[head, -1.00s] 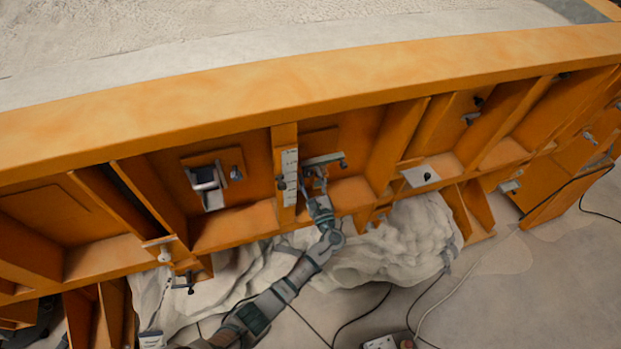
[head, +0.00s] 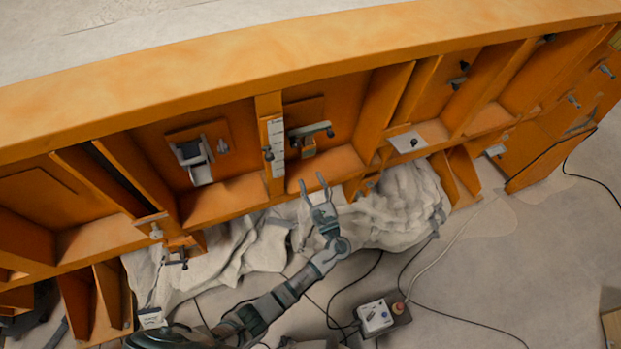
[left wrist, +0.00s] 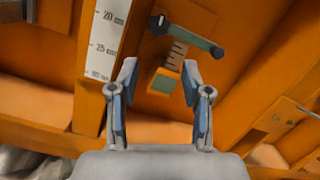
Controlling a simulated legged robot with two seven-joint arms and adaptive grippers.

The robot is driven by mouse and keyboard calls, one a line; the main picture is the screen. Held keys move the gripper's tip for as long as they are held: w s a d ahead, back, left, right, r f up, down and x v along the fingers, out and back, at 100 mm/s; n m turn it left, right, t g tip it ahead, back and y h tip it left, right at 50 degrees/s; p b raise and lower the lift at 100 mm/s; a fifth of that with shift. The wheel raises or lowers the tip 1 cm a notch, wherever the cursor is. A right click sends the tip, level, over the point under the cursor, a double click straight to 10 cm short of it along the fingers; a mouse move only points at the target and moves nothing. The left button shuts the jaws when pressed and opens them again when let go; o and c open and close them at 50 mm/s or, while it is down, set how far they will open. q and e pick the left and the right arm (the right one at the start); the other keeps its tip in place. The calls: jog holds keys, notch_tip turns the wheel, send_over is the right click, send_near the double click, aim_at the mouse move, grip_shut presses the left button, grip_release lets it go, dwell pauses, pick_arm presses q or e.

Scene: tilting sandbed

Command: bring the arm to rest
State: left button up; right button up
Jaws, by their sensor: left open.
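My left gripper (head: 318,187) is open and empty, in front of and below the orange sandbed frame (head: 290,75). It is apart from the grey handle with a dark knob (head: 311,130), which is fixed in the bay above it. In the left wrist view, my two fingers (left wrist: 160,85) stand apart, with the handle (left wrist: 188,38) beyond them. A white scale strip (left wrist: 103,40) with centimetre marks shows to the left of the handle. My left arm reaches up from the bottom of the head view. My right gripper is not in view.
Crumpled white sheeting (head: 395,212) hangs under the frame, close behind my gripper. A control box (head: 374,317) with cables lies on the floor at lower right. Another clamp-like fitting (head: 192,158) sits in the bay to the left. Open floor lies at right.

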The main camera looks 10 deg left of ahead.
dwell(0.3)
pick_arm(q)
jog(key=s+a+f+g+h+b, duration=0.1)
jog(key=a+f+g+h, duration=0.1)
jog(key=f, duration=0.9)
jog(key=s+a+f+g+h, duration=0.1)
jog(key=a+f+g+h, duration=0.15)
jog(key=f, duration=0.95)
jog(key=s+a+f+n+g+h, duration=0.1)
jog(key=s+f+n+g, duration=0.1)
jog(key=s+f, duration=0.5)
jog(key=s+a+f+n+g+h, duration=0.1)
jog(key=s+f+n+g+h, duration=0.15)
jog(key=f, duration=0.85)
jog(key=s+a+f+n+g+h+b, duration=0.1)
jog(key=s+f+n+g, duration=0.25)
jog(key=s+f, duration=0.65)
jog(key=s+a+f+n+g+h+b, duration=0.15)
jog(key=s+f+n, duration=0.25)
jog(key=s+f, duration=0.55)
jog(key=s+a+f+n+g+h, duration=0.1)
jog(key=s+n, duration=0.4)
jog(key=s, duration=0.6)
jog(key=s+a+f+n+g+h, duration=0.1)
jog(key=s+n, duration=0.4)
jog(key=s, duration=0.7)
jog(key=shift+a+f+g, duration=0.55)
jog(key=shift+f+g, duration=0.05)
jog(key=shift+f, duration=0.2)
